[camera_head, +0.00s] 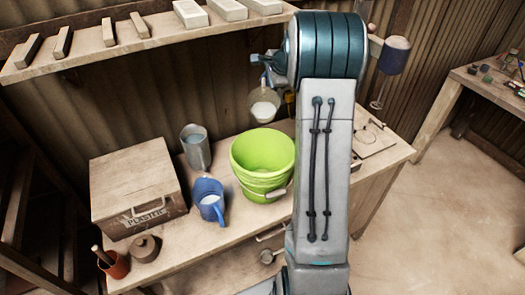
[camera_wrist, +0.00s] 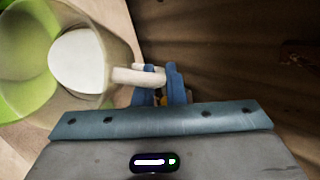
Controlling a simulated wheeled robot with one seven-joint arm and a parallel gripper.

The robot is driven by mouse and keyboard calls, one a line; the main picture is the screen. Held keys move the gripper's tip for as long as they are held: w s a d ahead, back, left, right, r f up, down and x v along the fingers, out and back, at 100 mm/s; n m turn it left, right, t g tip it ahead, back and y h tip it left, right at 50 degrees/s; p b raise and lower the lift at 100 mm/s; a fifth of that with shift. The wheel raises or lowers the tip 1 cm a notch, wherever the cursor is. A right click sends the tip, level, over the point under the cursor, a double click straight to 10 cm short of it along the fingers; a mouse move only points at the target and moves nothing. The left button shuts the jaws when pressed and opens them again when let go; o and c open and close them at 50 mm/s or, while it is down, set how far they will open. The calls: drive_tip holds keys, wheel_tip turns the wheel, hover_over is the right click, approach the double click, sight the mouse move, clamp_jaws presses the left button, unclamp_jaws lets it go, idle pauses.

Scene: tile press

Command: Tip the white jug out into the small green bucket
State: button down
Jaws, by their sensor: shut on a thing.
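The white jug (camera_head: 257,108) hangs in the air just behind and above the rim of the green bucket (camera_head: 262,183). It looks pale and see-through, with white contents showing inside. In the wrist view the jug (camera_wrist: 115,45) is at the left, with its handle between the blue fingers of my gripper (camera_wrist: 160,80). My gripper (camera_head: 266,82) is shut on that handle. The bucket stands on the bench and its inside looks empty in the head view. Part of the bucket (camera_wrist: 15,100) shows behind the jug in the wrist view. I see no stream falling.
A grey jug (camera_head: 196,152) and a blue jug (camera_head: 208,197) stand left of the bucket. A plaster box (camera_head: 135,180), a brown pot (camera_head: 145,248) and a terracotta cup (camera_head: 116,264) are farther left. A shelf (camera_head: 160,32) with several blocks runs above. My arm hides the bench's right part.

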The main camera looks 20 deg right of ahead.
sight(266, 89)
drive_tip(key=shift+s+a+r+t, duration=0.15)
drive_tip(key=shift+s+r+t, duration=0.05)
drive_tip(key=shift+s+t, duration=0.15)
drive_tip(key=f+b, duration=0.1)
drive_tip(key=b, duration=0.3)
drive_tip(key=shift+s+f, duration=0.1)
drive_tip(key=shift+f, duration=0.1)
drive_tip(key=b, duration=0.1)
drive_tip(key=t+b, duration=0.1)
drive_tip(key=shift+s+a+f+n+h+b, duration=0.1)
drive_tip(key=shift+s+a+n+h+b, duration=0.05)
drive_tip(key=shift+s+n+h+b, duration=0.2)
drive_tip(key=b, duration=0.1)
drive_tip(key=r+t+b, duration=0.1)
drive_tip(key=b, duration=0.1)
drive_tip(key=shift+s+a, duration=0.2)
drive_tip(key=shift+a, duration=0.05)
drive_tip(key=s+t+b, duration=0.1)
drive_tip(key=b, duration=0.3)
drive_tip(key=shift+a+r+h, duration=0.15)
drive_tip(key=shift+r+h, duration=0.1)
drive_tip(key=shift+r, duration=0.15)
drive_tip(key=shift+b, duration=0.4)
drive_tip(key=b, duration=0.3)
drive_tip(key=s+t+b, duration=0.1)
drive_tip(key=b, duration=0.2)
drive_tip(key=shift+s+a+f+n+h+b, duration=0.1)
drive_tip(key=shift+a+n+h+b, duration=0.2)
drive_tip(key=shift+n, duration=0.05)
